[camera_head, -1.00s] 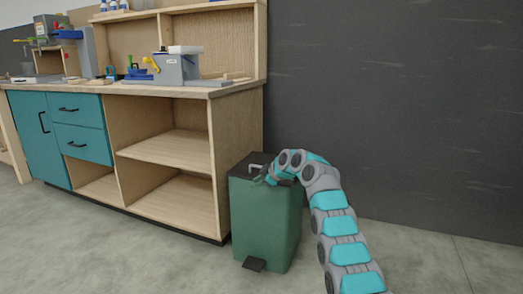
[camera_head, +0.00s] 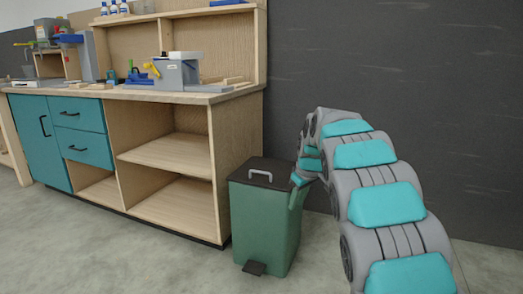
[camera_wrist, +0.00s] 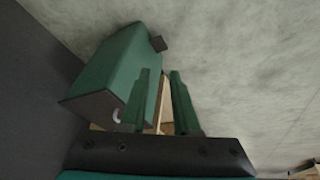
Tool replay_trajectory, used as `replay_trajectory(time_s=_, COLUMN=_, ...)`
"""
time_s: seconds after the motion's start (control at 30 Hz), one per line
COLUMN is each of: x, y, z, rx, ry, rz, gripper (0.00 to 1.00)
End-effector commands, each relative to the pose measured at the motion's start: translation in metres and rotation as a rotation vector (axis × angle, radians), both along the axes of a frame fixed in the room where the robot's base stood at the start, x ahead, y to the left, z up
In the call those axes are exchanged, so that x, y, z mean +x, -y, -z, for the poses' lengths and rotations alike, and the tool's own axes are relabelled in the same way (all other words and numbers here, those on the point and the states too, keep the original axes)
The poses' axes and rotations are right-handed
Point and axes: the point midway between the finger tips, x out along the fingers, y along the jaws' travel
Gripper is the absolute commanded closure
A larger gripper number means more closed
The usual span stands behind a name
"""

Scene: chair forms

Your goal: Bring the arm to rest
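My gripper (camera_wrist: 160,72) shows two green fingers in the wrist view, apart with nothing between them. In the head view my gripper (camera_head: 298,182) is small and partly hidden, at the right edge of the bin's lid. I cannot tell whether it touches the bin. My grey and teal arm (camera_head: 378,185) arches up from the lower right and bends down behind the bin's right side. The green bin (camera_head: 262,225) stands upright on the floor, its dark lid down with a pale handle on top. The bin (camera_wrist: 118,70) also shows in the wrist view, left of the fingers.
A wooden workbench (camera_head: 232,150) with teal drawers and open shelves stands left of the bin. Tools and a grey machine (camera_head: 177,73) sit on its top. A dark wall (camera_head: 400,60) is behind the arm. The floor (camera_head: 150,262) in front is clear.

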Motion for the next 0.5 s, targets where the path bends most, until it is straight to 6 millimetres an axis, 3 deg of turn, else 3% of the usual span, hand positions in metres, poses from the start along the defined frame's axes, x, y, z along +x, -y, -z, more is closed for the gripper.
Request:
replay_trajectory(time_s=0.03, x=-0.02, y=0.004, z=-0.006, rx=-0.001, ry=-0.023, rz=0.035, gripper=0.7)
replay_trajectory(time_s=0.2, x=-0.084, y=0.018, z=-0.014, rx=-0.001, ry=-0.097, rz=0.153, gripper=0.7)
replay_trajectory(time_s=0.5, x=-0.209, y=0.034, z=-0.014, rx=0.001, ry=-0.228, rz=0.34, gripper=0.7)
